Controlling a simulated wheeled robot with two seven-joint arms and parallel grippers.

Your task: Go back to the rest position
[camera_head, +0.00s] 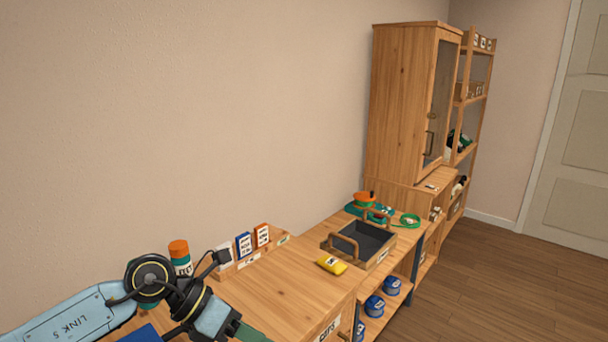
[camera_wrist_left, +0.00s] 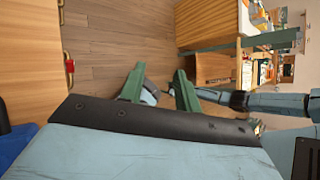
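My left arm comes in at the lower left of the head view, over the near end of the wooden counter. My left gripper shows in the left wrist view (camera_wrist_left: 158,88) with its two green fingers apart and nothing held between them. In the head view only part of this gripper shows, cut off by the bottom edge. Light blue and dark links of my own body show behind the fingers in the wrist view. No fingers of my right gripper can be made out in either view.
The wooden counter (camera_head: 285,290) holds an orange-capped bottle (camera_head: 179,256), a card rack (camera_head: 262,255), a yellow packet (camera_head: 331,264) and a dark tray with wooden handles (camera_head: 366,241). Blue tins (camera_head: 375,306) sit on the shelf below. A tall cabinet (camera_head: 402,105) stands behind. The floor (camera_head: 500,280) at right is clear.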

